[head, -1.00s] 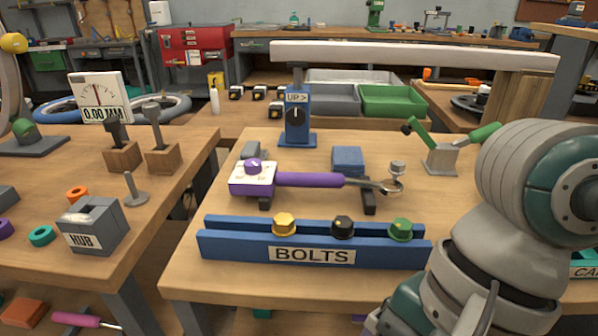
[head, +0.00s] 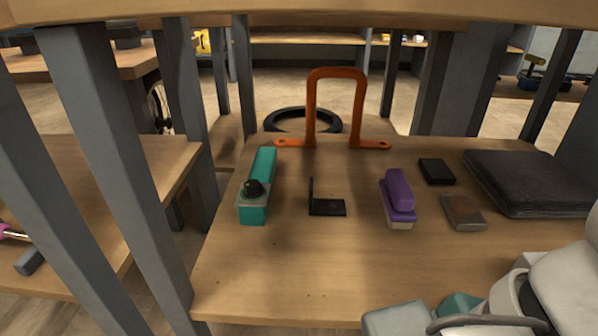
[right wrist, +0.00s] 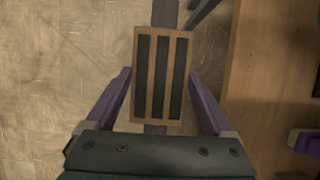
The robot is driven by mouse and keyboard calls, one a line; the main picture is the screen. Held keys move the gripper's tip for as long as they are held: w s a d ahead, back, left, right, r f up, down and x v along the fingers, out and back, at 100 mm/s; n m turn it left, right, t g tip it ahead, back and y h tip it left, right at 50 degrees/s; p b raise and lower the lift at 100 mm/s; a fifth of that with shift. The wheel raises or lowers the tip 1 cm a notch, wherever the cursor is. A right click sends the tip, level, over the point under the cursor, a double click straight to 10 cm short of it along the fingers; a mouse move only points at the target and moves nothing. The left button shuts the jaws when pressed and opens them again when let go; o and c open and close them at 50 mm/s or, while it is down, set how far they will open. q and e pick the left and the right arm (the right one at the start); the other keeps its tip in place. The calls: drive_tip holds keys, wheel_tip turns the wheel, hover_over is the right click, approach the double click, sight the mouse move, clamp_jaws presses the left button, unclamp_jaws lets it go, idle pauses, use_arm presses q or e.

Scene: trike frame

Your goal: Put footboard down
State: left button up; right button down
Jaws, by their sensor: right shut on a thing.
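The footboard (right wrist: 151,75) is a small wooden plate with dark grip strips, seen in the right wrist view. A grey piece shows beyond its far end and another bit at its near end. My right gripper (right wrist: 162,84) has its purple fingers on either side of the footboard and is shut on it. Speckled floor shows below the footboard, left of a wooden shelf edge. In the head view only part of my right arm (head: 480,315) shows at the bottom right; the footboard is out of that view. My left gripper is not in view.
The lower shelf (head: 300,265) holds a teal tool (head: 262,175), a black bracket (head: 327,207), a purple brush-like block (head: 398,195), an orange frame (head: 312,110), small dark blocks and a black pad (head: 525,180). Its front middle is clear. Grey table legs (head: 110,150) stand at left.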

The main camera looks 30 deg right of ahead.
drive_tip(key=w+d+b, duration=0.1)
drive_tip(key=w+d, duration=0.1)
drive_tip(key=w, duration=0.2)
drive_tip(key=w+d+b, duration=0.1)
drive_tip(key=w+d, duration=0.1)
drive_tip(key=w, duration=0.2)
drive_tip(key=w+d+b, duration=0.1)
drive_tip(key=w+d, duration=0.2)
drive_tip(key=shift+w+d+b, duration=0.1)
drive_tip(key=shift+w+b, duration=0.2)
drive_tip(key=shift+w, duration=0.1)
drive_tip(key=shift+w+d, duration=0.2)
drive_tip(key=shift+w, duration=0.15)
drive_tip(key=w+d+b, duration=0.1)
drive_tip(key=w+f+b, duration=0.1)
drive_tip(key=shift+w+d+f+b, duration=0.15)
drive_tip(key=shift+w+d+b, duration=0.2)
drive_tip(key=shift+w+f, duration=0.1)
drive_tip(key=shift+f, duration=0.05)
drive_tip(key=shift+s, duration=0.2)
unclamp_jaws()
drive_tip(key=shift+w, duration=0.1)
